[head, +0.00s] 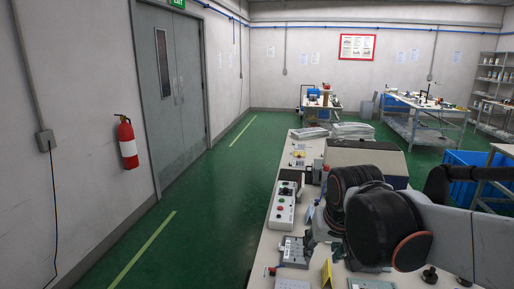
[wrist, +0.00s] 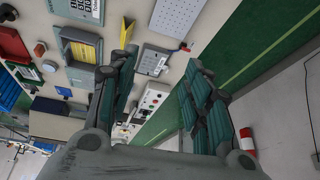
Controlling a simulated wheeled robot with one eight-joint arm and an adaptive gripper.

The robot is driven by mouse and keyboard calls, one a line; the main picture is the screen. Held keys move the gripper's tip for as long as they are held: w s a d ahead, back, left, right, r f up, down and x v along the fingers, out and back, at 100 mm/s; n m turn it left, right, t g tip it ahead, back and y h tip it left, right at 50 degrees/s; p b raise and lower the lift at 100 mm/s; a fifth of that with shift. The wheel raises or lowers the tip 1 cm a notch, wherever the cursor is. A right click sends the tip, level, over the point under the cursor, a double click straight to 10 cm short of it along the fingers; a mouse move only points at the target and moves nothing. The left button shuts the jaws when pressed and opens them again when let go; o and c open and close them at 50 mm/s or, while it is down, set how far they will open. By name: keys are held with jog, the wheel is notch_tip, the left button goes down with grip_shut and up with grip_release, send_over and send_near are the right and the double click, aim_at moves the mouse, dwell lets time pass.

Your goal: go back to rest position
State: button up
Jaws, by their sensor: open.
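My gripper (wrist: 160,100) is open in the wrist view, with two dark green padded fingers apart and nothing between them. Beyond the fingers are the workbench and the green floor. In the head view my arm reaches in from the right over the workbench (head: 262,262), and its dark joints hide part of the bench. The gripper itself is mostly hidden there. A white control box with buttons (head: 283,205) stands on the bench left of my arm and also shows between the fingers in the wrist view (wrist: 152,101).
A grey keypad unit (head: 294,252) and a yellow piece (head: 327,274) are at the near bench. A brown-topped box (head: 365,155) stands behind my arm. A fire extinguisher (head: 127,142) hangs on the left wall. The green floor left of the bench is clear.

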jog(key=s+d+t, duration=0.1)
jog(key=s+d, duration=0.1)
jog(key=s, duration=0.5)
jog(key=s+d+f+n+t, duration=0.1)
jog(key=s+d, duration=0.1)
jog(key=s, duration=0.5)
jog(key=shift+s+d+f, duration=0.25)
jog(key=shift+d, duration=0.05)
jog(key=shift+c, duration=0.2)
dwell(0.5)
